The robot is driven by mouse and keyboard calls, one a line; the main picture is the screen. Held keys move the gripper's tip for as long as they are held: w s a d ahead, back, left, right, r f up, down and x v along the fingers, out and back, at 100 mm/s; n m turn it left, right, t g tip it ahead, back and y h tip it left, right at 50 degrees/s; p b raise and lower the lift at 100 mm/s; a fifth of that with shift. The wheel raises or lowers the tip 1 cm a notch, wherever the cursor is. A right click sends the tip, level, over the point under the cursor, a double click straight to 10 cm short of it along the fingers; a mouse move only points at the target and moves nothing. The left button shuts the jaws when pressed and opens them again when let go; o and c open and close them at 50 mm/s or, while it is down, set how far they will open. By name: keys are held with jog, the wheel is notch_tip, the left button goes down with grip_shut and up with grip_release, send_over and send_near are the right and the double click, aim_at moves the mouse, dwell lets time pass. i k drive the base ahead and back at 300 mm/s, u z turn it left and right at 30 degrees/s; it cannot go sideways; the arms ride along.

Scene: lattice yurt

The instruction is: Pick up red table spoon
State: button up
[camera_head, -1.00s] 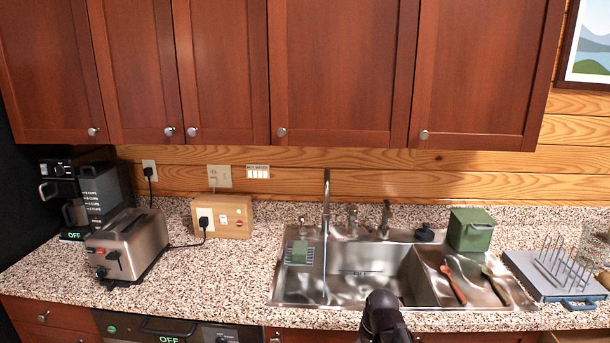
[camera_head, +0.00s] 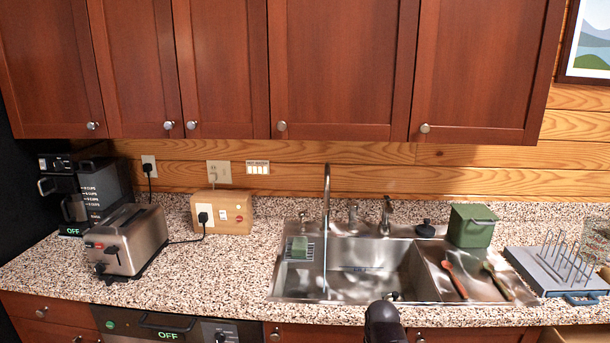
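The red table spoon (camera_head: 455,279) lies slanted on the drainboard at the right side of the steel sink (camera_head: 340,297). Its rounded end is toward the back, and its handle runs toward the front edge. A dark, rounded part of my arm (camera_head: 383,323) shows at the bottom edge, left of the spoon and in front of the sink. My gripper's fingers do not show. Nothing covers the spoon.
A second slim utensil (camera_head: 498,281) lies right of the spoon. A green bin (camera_head: 471,226) stands behind them, and a grey dish rack (camera_head: 556,270) is to the right. A faucet (camera_head: 326,195) rises behind the sink. A toaster (camera_head: 129,243) stands left on the speckled counter.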

aim_at(447, 266)
jog(key=z, duration=1.3)
jog(key=i, duration=0.25)
jog(key=u, duration=0.55)
